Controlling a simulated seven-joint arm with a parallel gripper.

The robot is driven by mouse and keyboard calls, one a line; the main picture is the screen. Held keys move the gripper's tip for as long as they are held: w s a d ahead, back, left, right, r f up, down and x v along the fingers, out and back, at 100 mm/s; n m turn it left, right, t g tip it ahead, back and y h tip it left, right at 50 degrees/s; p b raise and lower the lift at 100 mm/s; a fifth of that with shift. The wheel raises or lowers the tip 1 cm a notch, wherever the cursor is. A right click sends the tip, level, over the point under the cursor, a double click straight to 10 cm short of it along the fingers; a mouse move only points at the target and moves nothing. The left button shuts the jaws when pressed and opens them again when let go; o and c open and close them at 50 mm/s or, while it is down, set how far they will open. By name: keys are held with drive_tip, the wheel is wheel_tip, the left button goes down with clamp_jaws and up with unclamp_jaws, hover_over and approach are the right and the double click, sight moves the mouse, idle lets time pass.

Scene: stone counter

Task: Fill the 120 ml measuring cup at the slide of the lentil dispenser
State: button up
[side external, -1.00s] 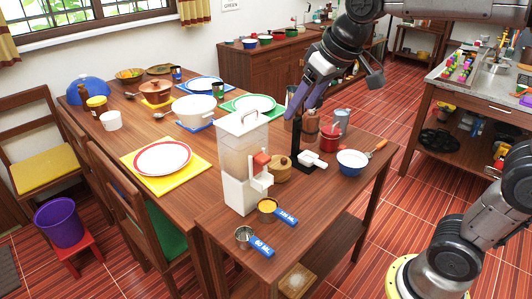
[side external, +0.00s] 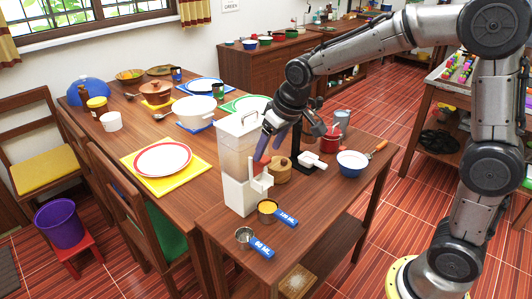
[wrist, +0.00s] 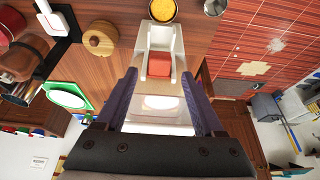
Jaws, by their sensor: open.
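The white lentil dispenser (side external: 239,190) with a clear hopper stands near the table's front edge. The 120 ml measuring cup (side external: 267,206), with a blue handle, sits on the table at its spout side. Yellow lentils fill much of the cup, also seen in the wrist view (wrist: 162,10). The red slide block (wrist: 159,65) is on the dispenser's front. My gripper (side external: 263,158) is at the dispenser's front. In the wrist view its open fingers (wrist: 159,76) stand either side of the slide, with gaps between; the side view mostly hides the slide.
A 60 ml cup (side external: 244,235) stands at the table's front corner. A lidded wooden pot (side external: 281,172), a black stand with a white scoop (side external: 312,160) and a white-blue bowl (side external: 352,164) crowd the right side. A plate (side external: 162,160) lies to the left.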

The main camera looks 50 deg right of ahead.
drive_tip(key=shift+x, duration=1.35)
drive_tip(key=shift+c, duration=0.2)
clamp_jaws()
